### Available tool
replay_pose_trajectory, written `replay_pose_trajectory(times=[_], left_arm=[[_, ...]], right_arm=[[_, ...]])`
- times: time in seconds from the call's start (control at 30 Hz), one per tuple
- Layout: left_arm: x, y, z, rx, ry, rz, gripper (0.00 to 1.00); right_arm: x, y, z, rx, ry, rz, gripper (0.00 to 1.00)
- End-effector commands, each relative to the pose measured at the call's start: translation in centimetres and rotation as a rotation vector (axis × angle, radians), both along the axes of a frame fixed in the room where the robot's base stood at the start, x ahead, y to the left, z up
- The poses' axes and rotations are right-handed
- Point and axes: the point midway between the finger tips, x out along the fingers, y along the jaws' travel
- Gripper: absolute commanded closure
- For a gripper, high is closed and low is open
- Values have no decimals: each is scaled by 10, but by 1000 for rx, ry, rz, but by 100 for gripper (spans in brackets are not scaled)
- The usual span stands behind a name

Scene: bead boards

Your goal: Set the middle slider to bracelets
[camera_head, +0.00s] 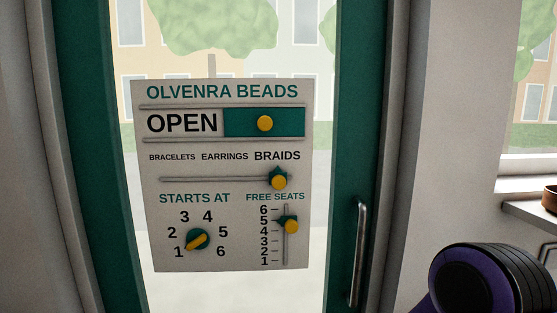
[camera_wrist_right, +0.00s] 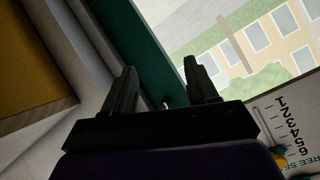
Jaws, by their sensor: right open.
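The white sign board (camera_head: 225,265) hangs on the glass of the green door. Its middle slider knob (camera_head: 279,181), yellow on a dark green pointer, stands at the right end of its horizontal track, under BRAIDS. BRACELETS is at the track's left end and EARRINGS in the middle. My right gripper (camera_wrist_right: 165,82) shows in the right wrist view with its two fingers apart and nothing between them. A corner of the board (camera_wrist_right: 265,103) shows at that view's lower right, apart from the fingers. My left gripper is not in view.
Above the slider, a yellow knob (camera_head: 265,123) sits on the OPEN panel. Below are the STARTS AT dial (camera_head: 198,239), pointing near 1, and the FREE SEATS slider (camera_head: 290,225), near 5. A door handle (camera_head: 358,255) stands right of the board.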

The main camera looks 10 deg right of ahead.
Motion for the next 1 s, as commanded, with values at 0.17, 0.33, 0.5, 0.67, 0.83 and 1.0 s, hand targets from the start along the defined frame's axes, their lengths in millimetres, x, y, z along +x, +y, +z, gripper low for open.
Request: replay_pose_trajectory(times=[0.17,0.33,0.5,0.67,0.83,1.0], left_arm=[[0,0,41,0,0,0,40],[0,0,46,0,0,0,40],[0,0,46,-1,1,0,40],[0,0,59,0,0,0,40],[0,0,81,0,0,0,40],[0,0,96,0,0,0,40]], right_arm=[[79,73,234,-94,-499,111,42],[83,115,377,-326,-835,81,42],[83,106,389,-533,-852,24,42],[102,104,400,-555,-846,24,42],[138,101,416,-554,-844,23,42],[167,99,426,-554,-844,26,42]])
